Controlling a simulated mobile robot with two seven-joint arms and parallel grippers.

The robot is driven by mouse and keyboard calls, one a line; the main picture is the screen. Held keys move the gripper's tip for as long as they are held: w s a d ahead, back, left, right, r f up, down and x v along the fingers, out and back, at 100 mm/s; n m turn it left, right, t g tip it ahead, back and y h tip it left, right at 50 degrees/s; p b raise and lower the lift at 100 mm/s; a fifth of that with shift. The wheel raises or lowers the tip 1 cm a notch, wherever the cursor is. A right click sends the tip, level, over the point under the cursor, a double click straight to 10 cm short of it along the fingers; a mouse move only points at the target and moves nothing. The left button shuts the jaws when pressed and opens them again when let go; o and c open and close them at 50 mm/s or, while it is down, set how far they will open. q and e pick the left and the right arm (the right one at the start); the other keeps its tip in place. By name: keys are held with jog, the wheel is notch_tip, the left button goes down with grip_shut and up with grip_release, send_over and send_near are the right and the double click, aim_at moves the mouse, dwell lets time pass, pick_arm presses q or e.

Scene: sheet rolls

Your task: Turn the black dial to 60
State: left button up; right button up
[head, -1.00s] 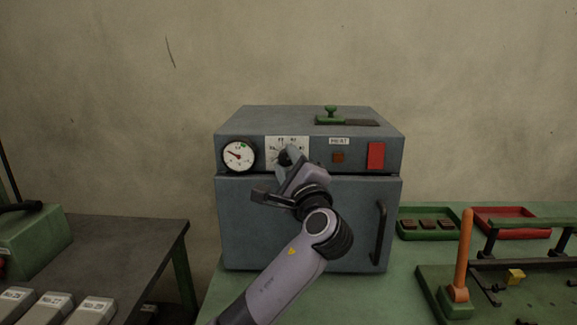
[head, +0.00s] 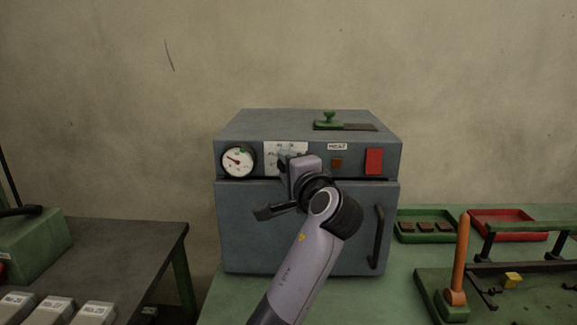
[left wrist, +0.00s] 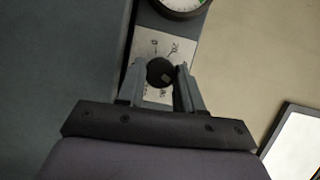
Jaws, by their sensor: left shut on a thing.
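The black dial (left wrist: 160,72) sits on a white scale plate (left wrist: 152,48) with printed numbers, on the front of a grey oven-like box. In the left wrist view the two fingers of my left gripper (left wrist: 159,84) stand on either side of the dial, shut on it. In the head view my left gripper (head: 287,163) covers the dial and much of the scale plate (head: 271,158). The dial's pointer and most of the numbers are hidden or too small to read. My right gripper is in neither view.
A round gauge (head: 238,160) is left of the scale plate. A red switch (head: 374,161) and a small brown lamp (head: 337,162) are to its right. The box door has a black handle (head: 379,237). Green (head: 426,239) and red (head: 501,216) trays lie on the right of the bench.

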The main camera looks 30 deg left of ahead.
pick_arm(q)
jog(key=shift+f, duration=0.1)
dwell(0.3)
jog(key=o, duration=1)
jog(key=shift+o, duration=0.2)
jog(key=b+v, duration=0.1)
jog(key=v, duration=0.6)
jog(key=shift+s+d, duration=0.1)
